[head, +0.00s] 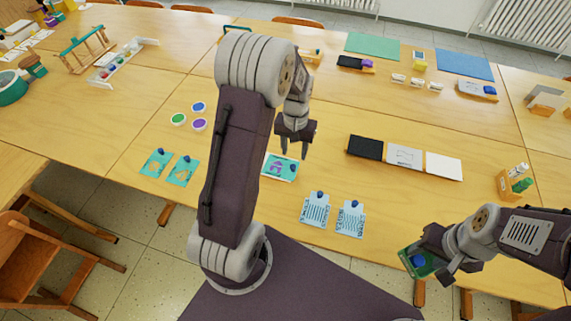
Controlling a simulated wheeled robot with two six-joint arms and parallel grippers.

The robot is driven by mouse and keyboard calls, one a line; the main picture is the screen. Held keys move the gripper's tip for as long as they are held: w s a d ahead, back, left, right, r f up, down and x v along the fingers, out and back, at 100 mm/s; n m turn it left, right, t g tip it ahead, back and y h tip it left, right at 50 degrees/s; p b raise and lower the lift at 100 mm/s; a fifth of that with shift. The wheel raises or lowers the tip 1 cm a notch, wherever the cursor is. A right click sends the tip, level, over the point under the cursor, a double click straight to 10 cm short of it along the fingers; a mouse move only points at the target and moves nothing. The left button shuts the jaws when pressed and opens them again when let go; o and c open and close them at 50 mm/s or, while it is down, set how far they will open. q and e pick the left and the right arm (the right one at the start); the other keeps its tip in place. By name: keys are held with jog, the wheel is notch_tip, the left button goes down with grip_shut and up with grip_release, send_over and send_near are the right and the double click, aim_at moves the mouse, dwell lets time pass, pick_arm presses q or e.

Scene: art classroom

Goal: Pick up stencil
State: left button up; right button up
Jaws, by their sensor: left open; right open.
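Several stencil-like sheets with blue knobs lie on the table: a teal pair, with one sheet (157,163) beside the other (185,171), and a pale blue pair, with one sheet (316,210) beside the other (350,219). A white-edged card with a teal and purple design (281,168) lies between the pairs, partly hidden by my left arm. My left gripper (294,152) is open, pointing down just above this card. My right gripper (432,258) is open at the front right, beside a green piece with a blue knob (417,262); I cannot tell if they touch.
Three paint pots, one of them green (178,119), sit left of my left arm. A black pad (365,147) and white cards (444,166) lie right of centre. A wooden holder with bottles (514,181) stands at the right. A chair (40,250) is at the lower left.

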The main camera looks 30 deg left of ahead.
aim_at(293, 166)
pick_arm(q)
jog(key=shift+s+f, duration=0.15)
jog(key=shift+f, duration=0.65)
jog(key=shift+w+f, duration=0.2)
jog(key=shift+f, duration=0.3)
notch_tip(293, 166, down, 5)
jog(key=shift+s+r, duration=0.1)
jog(key=shift+r, duration=0.05)
jog(key=shift+a+f, duration=0.1)
jog(key=shift+f, duration=0.1)
grip_shut()
